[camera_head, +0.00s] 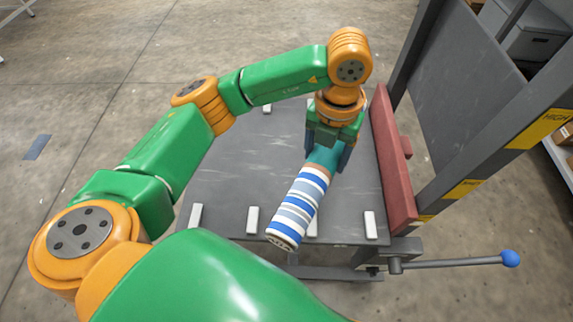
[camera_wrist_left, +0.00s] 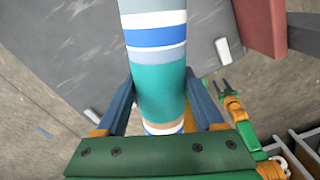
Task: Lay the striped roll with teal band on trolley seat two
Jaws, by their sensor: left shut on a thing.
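The striped roll (camera_head: 299,206) has blue, white and grey stripes and a teal band (camera_wrist_left: 162,90). My left gripper (camera_head: 327,152) is shut on it around the teal band, with one finger on each side in the left wrist view. The roll's free end points toward the front edge of the grey trolley top (camera_head: 225,180). The roll hangs over the trolley top; I cannot tell whether it touches. White blocks (camera_head: 252,219) stand along the front edge, and no seat number is readable. My right gripper (camera_wrist_left: 224,88) shows small in the left wrist view, fingers apart and empty.
A red padded bar (camera_head: 390,160) runs along the trolley's right side. Beyond it rises a grey press frame (camera_head: 480,140) with yellow labels. A lever with a blue knob (camera_head: 510,258) sticks out at the front right. Open floor lies to the left.

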